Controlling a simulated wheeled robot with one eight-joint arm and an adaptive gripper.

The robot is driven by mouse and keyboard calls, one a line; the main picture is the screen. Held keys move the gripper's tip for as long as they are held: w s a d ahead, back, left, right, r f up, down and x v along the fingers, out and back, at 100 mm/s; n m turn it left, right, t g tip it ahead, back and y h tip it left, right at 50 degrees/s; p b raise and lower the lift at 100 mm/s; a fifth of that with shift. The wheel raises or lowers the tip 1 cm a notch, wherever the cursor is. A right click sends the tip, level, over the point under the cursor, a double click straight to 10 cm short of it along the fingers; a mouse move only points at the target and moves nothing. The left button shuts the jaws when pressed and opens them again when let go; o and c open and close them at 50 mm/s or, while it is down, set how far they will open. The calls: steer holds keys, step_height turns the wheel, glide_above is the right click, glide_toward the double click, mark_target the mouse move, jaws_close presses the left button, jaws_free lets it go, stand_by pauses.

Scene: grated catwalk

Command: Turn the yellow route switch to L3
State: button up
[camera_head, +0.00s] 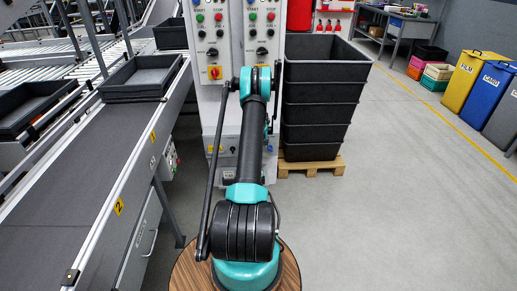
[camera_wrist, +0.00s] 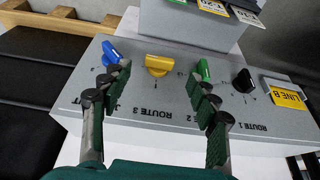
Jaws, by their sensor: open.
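The yellow route switch (camera_wrist: 158,65) is on a sloping grey panel (camera_wrist: 150,99) in the wrist view, its bar lying roughly across the picture. The panel lettering appears upside down; "ROUTE 3" reads below it. My gripper (camera_wrist: 161,76) is open, with one finger on each side of the yellow switch and visible gaps to it. The left fingertip is close to a blue switch (camera_wrist: 110,54), the right one close to a green switch (camera_wrist: 203,71); contact cannot be told. In the head view my arm hides the gripper. The L3 mark is not readable.
A black switch (camera_wrist: 243,81) and a yellow "LINE B" label (camera_wrist: 288,97) are at the panel's right. The grey control cabinet (camera_head: 207,105) has stacked black crates (camera_head: 316,112) on its right and a conveyor (camera_head: 85,185) on its left. Floor at right is clear.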

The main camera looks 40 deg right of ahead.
steer(key=shift+v, duration=2.95)
steer(key=s+a+r+n, duration=0.1)
steer(key=a+r+n, duration=0.1)
steer(key=a+r, duration=1.2)
steer(key=s+a+r+n+y, duration=0.1)
steer(key=s+a+r, duration=0.3)
steer(key=a, duration=0.4)
steer(key=s+a+r, duration=0.5)
steer(key=a, duration=0.4)
steer(key=s+a+n, duration=0.1)
steer(key=s+a, duration=0.5)
steer(key=s, duration=0.3)
steer(key=s+a+n, duration=0.1)
steer(key=s+a, duration=0.5)
steer(key=s, duration=0.2)
steer(key=s+a+n+y, duration=0.1)
steer(key=s+a, duration=0.4)
steer(key=s, duration=0.4)
steer(key=shift+s+a, duration=0.3)
steer(key=shift+a, duration=0.1)
